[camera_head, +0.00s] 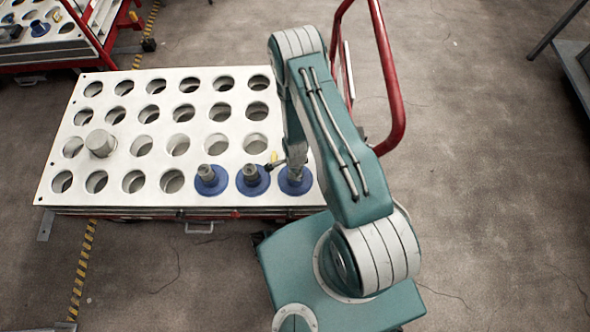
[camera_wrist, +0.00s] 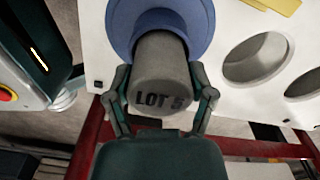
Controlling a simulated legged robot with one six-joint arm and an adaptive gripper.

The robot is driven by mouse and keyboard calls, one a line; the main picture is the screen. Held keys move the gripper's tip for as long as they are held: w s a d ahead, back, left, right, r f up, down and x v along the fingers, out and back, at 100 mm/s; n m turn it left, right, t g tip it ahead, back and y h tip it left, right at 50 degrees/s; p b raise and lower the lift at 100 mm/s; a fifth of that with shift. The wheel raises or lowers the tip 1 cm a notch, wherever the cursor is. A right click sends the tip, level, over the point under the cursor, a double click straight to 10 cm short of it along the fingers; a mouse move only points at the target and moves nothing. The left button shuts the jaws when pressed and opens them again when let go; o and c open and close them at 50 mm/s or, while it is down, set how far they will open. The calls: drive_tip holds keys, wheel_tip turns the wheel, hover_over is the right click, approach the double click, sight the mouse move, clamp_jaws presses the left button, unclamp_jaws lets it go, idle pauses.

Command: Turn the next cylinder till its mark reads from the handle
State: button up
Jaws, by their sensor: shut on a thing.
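A white tray with round holes (camera_head: 105,130) lies on a red cart. Three blue-flanged cylinders stand in its near row: a left one (camera_head: 211,180), a middle one (camera_head: 252,180) and a right one (camera_head: 296,184), partly hidden by my arm. My gripper (camera_wrist: 163,92) is shut on the right cylinder (camera_wrist: 162,70), one finger on each side of its grey stem. In the wrist view the stem carries the dark mark "LOT 5", readable upright though slightly tilted. The cart's red handle (camera_head: 388,75) rises at the right of the tray.
A grey cylinder (camera_head: 100,143) without a blue flange stands in a hole at the left. A yellow piece (camera_wrist: 275,5) lies on the tray by the held cylinder. Another cart (camera_head: 60,40) stands at the top left. Many tray holes are empty.

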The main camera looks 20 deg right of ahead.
drive_tip(key=o, duration=1.3)
drive_tip(key=shift+c, duration=0.2)
wheel_tip(320, 180, up, 12)
